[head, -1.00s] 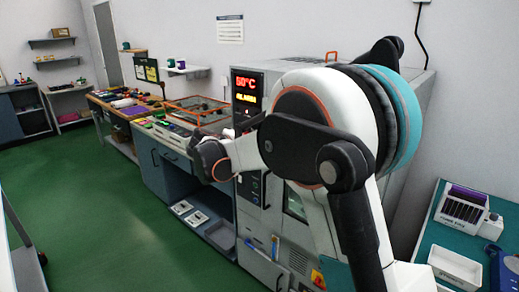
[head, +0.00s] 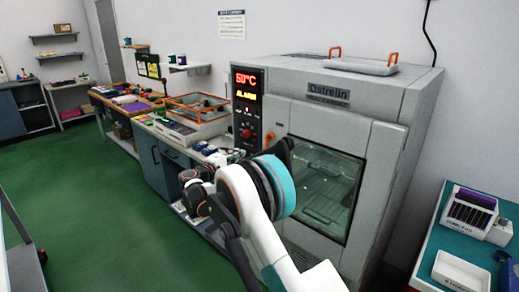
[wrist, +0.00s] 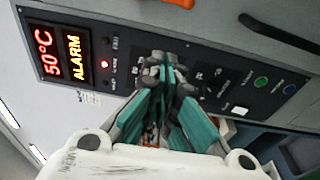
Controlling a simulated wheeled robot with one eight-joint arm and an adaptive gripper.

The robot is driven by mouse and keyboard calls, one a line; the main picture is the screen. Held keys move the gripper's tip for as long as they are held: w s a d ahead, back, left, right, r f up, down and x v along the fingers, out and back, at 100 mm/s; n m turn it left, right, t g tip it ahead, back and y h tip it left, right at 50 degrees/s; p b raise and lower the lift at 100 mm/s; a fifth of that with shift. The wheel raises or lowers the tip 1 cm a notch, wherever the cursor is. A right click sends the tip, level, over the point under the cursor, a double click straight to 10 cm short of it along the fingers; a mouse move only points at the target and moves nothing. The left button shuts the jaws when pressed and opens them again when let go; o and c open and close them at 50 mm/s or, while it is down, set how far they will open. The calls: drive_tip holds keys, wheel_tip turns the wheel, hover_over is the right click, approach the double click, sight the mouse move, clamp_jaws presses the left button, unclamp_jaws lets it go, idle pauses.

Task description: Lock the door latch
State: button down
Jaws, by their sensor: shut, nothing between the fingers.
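The oven door (head: 325,185) with its glass window is shut against the grey oven. An orange latch handle (head: 268,138) is on the oven front, between the control panel and the door. An orange part, likely this latch, shows at the top edge of the wrist view (wrist: 178,3). My gripper (wrist: 162,75) is shut and empty, its teal-padded fingers pointing at the dark control panel. The latch is apart from the fingertips, above them in the wrist view. In the head view my arm hides the gripper and the lower left of the door.
The control panel (wrist: 125,60) has a red 50°C and yellow ALARM display, with buttons. A black handle (wrist: 280,35) sticks out at right in the wrist view. A lidded tray (head: 350,64) sits on the oven. Workbenches stand left; a teal table (head: 440,225) is right.

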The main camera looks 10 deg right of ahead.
drive_tip(key=shift+d, duration=0.1)
drive_tip(key=w+d+b, duration=0.1)
drive_tip(key=d, duration=0.2)
drive_tip(key=w+d+b, duration=0.1)
drive_tip(key=d, duration=0.1)
drive_tip(key=w+d+b, duration=0.1)
drive_tip(key=d, duration=0.2)
drive_tip(key=shift+w+d+b, duration=0.3)
drive_tip(key=shift+b, duration=0.1)
drive_tip(key=shift+s, duration=0.2)
